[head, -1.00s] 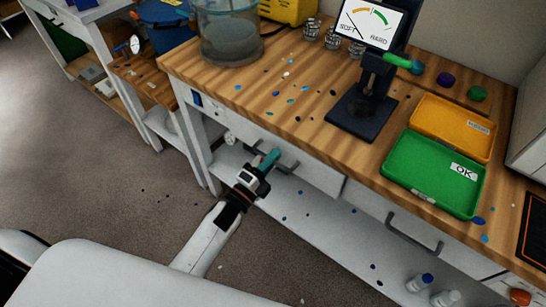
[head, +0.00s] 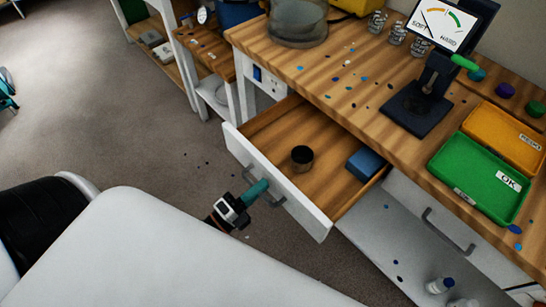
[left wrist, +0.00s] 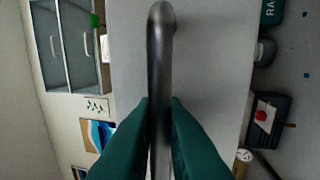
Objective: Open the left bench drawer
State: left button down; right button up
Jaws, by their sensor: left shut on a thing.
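The left bench drawer (head: 268,178) is pulled well out from under the wooden bench in the head view. Inside it are a dark round cup or tin (head: 302,157) and a blue box (head: 365,164). My left gripper (head: 258,190) is shut on the drawer's metal handle (head: 276,199) at the front panel. In the left wrist view the teal fingers (left wrist: 159,135) close on both sides of the handle bar (left wrist: 160,60), with the pale drawer front behind it. My right gripper is not in view.
On the bench top (head: 330,105) stand a dark tester (head: 422,105), a green tray (head: 480,175) and an orange tray (head: 500,138). Another closed drawer with a handle (head: 447,233) is to the right. Bottles (head: 440,285) stand on the lower shelf.

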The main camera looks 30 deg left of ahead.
pick_arm(q)
jog(key=shift+v, duration=0.9)
jog(key=shift+r, duration=0.15)
jog(key=c, duration=1.8)
grip_release()
jog(key=b+v, duration=0.2)
jog(key=v, duration=1)
